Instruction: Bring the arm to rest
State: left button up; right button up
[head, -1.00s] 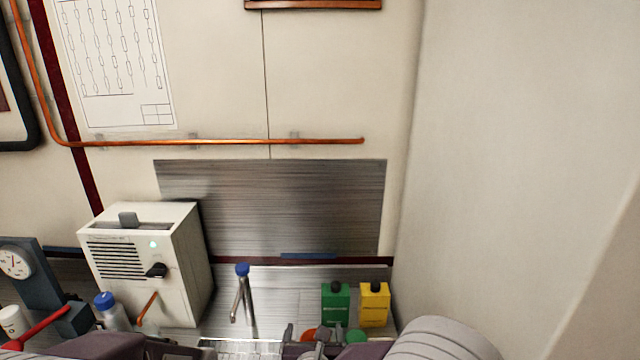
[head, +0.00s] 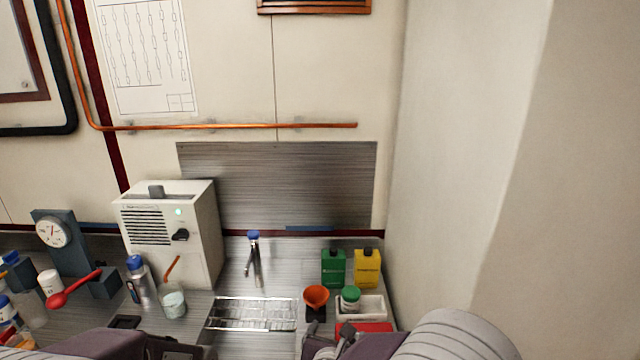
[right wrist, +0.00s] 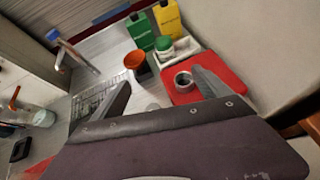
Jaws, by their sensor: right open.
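My right gripper (head: 328,347) is at the bottom edge of the head view, mostly cut off. In the right wrist view its two fingers (right wrist: 160,92) stand apart with nothing between them. Beyond them are a red board (right wrist: 228,72) and a grey ring-shaped piece (right wrist: 184,80); I see no contact with either. Part of my left arm (head: 90,345) shows at the bottom left of the head view, with a dark end whose jaws I cannot make out.
An orange funnel (head: 316,295), white tray (head: 373,307), green bottle (head: 333,268) and yellow bottle (head: 367,268) stand at right. A tap (head: 254,262) rises behind a drain rack (head: 250,314). A wall bounds the right.

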jog(key=d+f+m, duration=0.1)
jog(key=d+m+g+h, duration=0.1)
jog(key=d, duration=0.1)
jog(key=d+f+m, duration=0.1)
jog(key=d, duration=0.1)
jog(key=shift+w+f+h+b, duration=0.15)
jog(key=shift+f+h+b, duration=0.2)
jog(key=shift+h, duration=0.05)
jog(key=s+d+f+m+g+h+b, duration=0.2)
jog(key=s+d+f+m+g, duration=0.25)
jog(key=s+d+m, duration=0.35)
pick_arm(q)
notch_tip(320, 180, down, 7)
jog(key=b, duration=0.4)
jog(key=shift+w+f, duration=0.15)
jog(key=shift+w, duration=0.1)
pick_arm(e)
jog(key=s+d+f+m+g+y, duration=0.1)
jog(key=s+f+m+g+y, duration=0.4)
jog(key=m, duration=1.7)
jog(key=s+f+y, duration=0.1)
jog(key=s+f, duration=0.1)
jog(key=s, duration=0.1)
jog(key=shift+f, duration=0.15)
